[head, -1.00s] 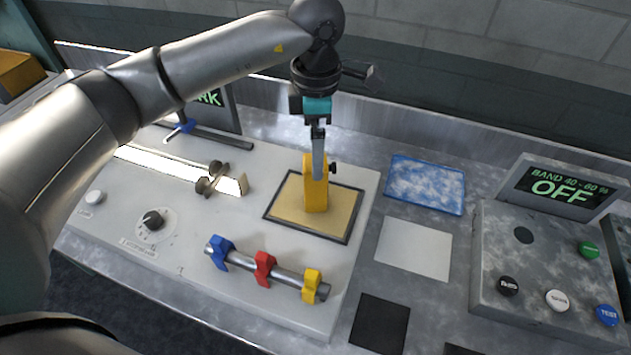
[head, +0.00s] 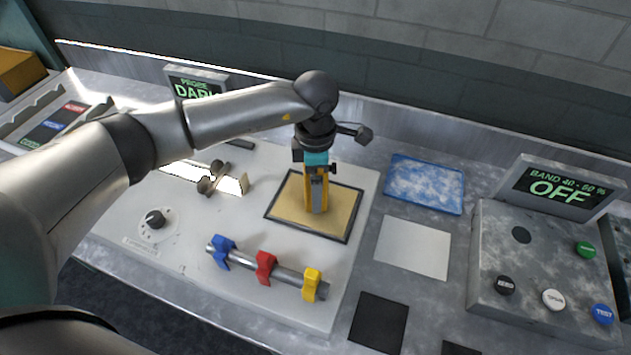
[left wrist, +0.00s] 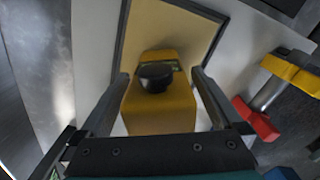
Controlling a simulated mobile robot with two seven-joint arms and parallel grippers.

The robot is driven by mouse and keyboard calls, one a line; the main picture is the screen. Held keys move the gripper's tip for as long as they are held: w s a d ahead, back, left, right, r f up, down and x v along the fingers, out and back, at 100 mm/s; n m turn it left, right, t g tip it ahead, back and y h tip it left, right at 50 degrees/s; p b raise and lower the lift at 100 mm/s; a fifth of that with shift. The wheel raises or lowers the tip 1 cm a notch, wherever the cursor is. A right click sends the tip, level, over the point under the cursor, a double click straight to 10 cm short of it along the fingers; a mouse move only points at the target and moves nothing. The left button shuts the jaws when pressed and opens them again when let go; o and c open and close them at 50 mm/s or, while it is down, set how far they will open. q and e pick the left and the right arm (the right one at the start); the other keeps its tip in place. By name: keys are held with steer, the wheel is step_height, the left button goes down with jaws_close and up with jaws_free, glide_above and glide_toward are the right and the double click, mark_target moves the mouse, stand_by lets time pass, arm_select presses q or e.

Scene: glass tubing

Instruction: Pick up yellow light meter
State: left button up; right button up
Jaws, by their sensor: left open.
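The yellow light meter (head: 323,192) stands upright on a tan pad with a dark frame (head: 283,217). In the left wrist view the light meter (left wrist: 160,108) shows a black round knob on its face and lies between the two fingers. My left gripper (head: 316,200) points down over the meter. In the left wrist view its fingers (left wrist: 160,88) are apart, one on each side of the yellow body. Whether either finger touches it I cannot tell. My right gripper is not in view.
A rod with blue, red and yellow clips (head: 266,267) lies in front of the pad. A blue mottled pad (head: 425,184) and a white square (head: 414,247) lie to the right. A button box (head: 540,260) stands further right. A "DARK" display (head: 196,84) stands behind my arm.

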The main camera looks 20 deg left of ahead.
arm_select(q)
jaws_close()
stand_by(0.7)
